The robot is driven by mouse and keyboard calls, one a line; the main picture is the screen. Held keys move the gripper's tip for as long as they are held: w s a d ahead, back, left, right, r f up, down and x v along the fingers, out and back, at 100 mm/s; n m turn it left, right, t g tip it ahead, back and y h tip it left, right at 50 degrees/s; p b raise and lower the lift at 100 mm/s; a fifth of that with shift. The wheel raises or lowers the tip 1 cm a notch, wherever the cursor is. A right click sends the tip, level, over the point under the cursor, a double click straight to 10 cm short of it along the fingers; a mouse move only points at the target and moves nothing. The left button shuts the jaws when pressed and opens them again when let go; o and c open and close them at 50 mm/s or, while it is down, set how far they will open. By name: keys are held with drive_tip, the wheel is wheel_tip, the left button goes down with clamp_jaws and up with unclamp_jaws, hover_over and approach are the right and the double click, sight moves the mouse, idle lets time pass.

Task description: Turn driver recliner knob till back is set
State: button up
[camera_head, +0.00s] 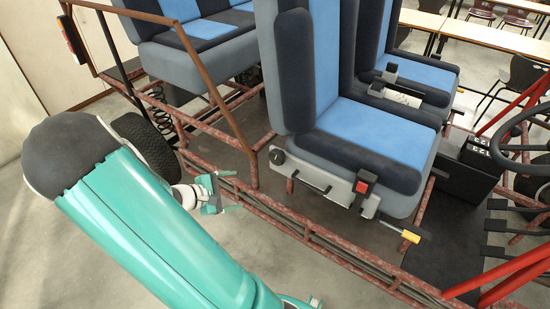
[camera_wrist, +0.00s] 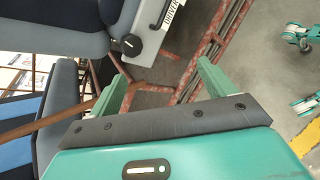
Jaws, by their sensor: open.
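The driver seat (camera_head: 372,135) is blue and black, with its back upright in the head view. A round dark knob (camera_head: 277,157) sits on the side of the seat base, low by the backrest. In the wrist view the knob (camera_wrist: 131,45) shows beyond the finger tips, near a label reading "DRIVER" (camera_wrist: 173,12). My gripper (camera_head: 234,190) is open and empty, left of and below the knob, apart from it. In the wrist view its two green fingers (camera_wrist: 160,75) are spread wide.
A rusty frame post (camera_head: 235,105) rises between my gripper and the rear bench. The lower frame rail (camera_head: 320,238) runs below the seat. Open floor lies below the rail.

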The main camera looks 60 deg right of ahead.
sight(275, 160)
drive_tip(key=s+d+f+n+t+h, duration=0.1)
drive_tip(key=d+f+n+h, duration=0.1)
drive_tip(key=d, duration=0.6)
drive_tip(key=s+d+f+n+h, duration=0.1)
drive_tip(key=d+n, duration=0.3)
drive_tip(key=d, duration=0.4)
drive_tip(key=s+d+f+n+t+h, duration=0.1)
drive_tip(key=d+f+n+h, duration=0.2)
drive_tip(key=d, duration=0.6)
drive_tip(key=shift+s+d+f+t, duration=0.1)
drive_tip(key=shift+f+t, duration=0.2)
drive_tip(key=shift+f, duration=0.05)
drive_tip(key=c, duration=1)
